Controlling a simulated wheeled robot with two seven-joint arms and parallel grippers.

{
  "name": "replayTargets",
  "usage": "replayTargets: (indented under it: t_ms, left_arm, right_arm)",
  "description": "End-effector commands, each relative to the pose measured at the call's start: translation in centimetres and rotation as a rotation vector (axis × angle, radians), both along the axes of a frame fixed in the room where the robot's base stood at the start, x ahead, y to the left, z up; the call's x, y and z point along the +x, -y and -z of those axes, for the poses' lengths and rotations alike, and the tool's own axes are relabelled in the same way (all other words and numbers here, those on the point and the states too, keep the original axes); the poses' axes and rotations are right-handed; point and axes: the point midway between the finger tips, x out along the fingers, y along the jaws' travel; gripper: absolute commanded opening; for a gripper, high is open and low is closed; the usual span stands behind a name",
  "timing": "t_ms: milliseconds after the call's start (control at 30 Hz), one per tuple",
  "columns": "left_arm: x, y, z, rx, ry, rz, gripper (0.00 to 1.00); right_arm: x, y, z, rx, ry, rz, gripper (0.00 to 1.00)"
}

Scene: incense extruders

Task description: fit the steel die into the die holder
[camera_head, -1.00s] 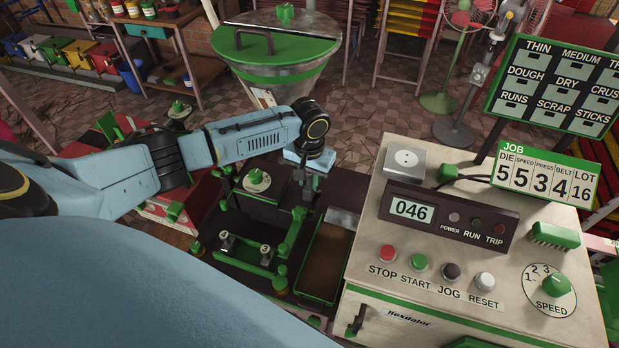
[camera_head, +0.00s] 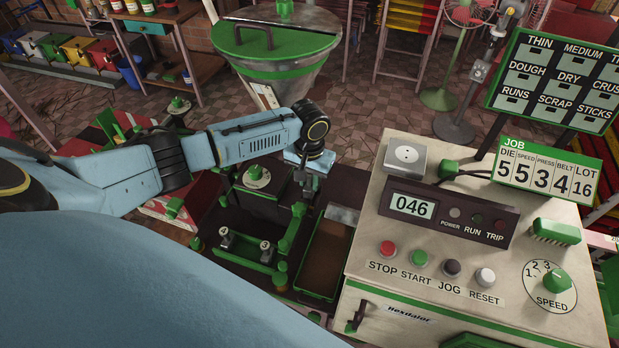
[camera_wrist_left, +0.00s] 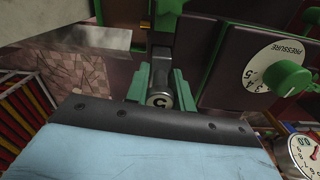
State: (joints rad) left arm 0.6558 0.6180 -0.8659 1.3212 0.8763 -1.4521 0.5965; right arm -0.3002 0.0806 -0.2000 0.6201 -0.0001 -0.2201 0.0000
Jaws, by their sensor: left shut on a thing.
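My left gripper (camera_head: 307,187) points down over the dark extruder (camera_head: 262,208), at its right side. A dark grey bar (camera_wrist_left: 161,52) lies just beyond the die. My right gripper is out of view.
The control cabinet (camera_head: 365,300) stands close on the right of the gripper. A brown-filled tray (camera_head: 326,258) lies between the extruder and the cabinet. The pressure dial (camera_wrist_left: 283,66) is at right in the left wrist view. A green-lidded hopper (camera_head: 285,70) stands behind.

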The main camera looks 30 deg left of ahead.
Motion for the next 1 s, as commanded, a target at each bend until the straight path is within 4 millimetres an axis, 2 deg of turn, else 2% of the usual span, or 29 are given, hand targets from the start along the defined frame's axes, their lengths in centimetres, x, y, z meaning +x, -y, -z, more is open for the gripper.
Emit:
replayTargets:
  t_ms: [1000]
  left_arm:
    - [0.1,0.0,1.1,-0.001,0.003,-0.002,0.0]
  right_arm:
    - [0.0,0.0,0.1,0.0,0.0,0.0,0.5]
